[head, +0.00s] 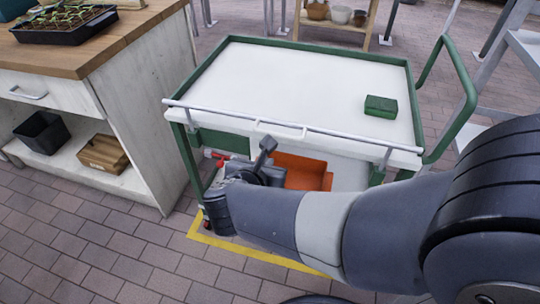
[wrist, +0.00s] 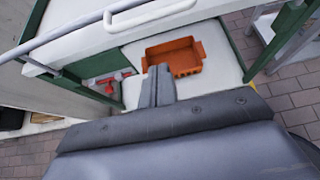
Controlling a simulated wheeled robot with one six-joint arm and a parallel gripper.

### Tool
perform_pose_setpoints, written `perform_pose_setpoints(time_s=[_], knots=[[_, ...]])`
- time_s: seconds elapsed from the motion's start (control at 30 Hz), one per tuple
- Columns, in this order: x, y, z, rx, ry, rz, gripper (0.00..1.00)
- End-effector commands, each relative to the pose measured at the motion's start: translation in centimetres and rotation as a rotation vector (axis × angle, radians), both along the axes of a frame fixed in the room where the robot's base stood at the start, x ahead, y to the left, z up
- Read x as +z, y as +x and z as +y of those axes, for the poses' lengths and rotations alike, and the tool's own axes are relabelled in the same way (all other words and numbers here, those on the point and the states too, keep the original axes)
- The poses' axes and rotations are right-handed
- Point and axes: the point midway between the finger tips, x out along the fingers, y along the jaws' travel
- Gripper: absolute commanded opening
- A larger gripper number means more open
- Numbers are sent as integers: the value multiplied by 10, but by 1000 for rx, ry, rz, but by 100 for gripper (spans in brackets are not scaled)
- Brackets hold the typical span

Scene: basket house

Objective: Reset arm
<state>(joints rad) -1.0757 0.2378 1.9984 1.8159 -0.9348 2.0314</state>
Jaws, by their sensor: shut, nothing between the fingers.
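My gripper (wrist: 157,88) shows in the wrist view with its fingers together and nothing between them. In the head view my gripper (head: 266,146) is in front of the cart's front side, below the level of its top. The cart (head: 290,85) has a white top, a green frame and a front rail. An orange bin (wrist: 175,56) sits on the cart's lower shelf, beyond my fingertips. The bin also shows in the head view (head: 303,171), partly hidden by my arm.
A green block (head: 381,106) lies on the right of the cart top. A red object (wrist: 106,84) is on the lower shelf's left side. A wooden-topped workbench (head: 110,45) with a seedling tray (head: 62,22) stands to the left. The cart top is mostly clear.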

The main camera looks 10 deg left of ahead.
Motion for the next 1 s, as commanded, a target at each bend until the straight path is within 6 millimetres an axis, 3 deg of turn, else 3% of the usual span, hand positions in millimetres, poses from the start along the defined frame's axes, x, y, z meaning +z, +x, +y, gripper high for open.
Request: perform_pose_setpoints(time_s=[0.2,0.6,0.83,1.0], knots=[[14,-23,2,2,1,0,0],[16,-28,2,-2,-1,1,0],[10,-20,1,-3,-1,1,0],[-4,2,-2,-5,-3,1,0]])
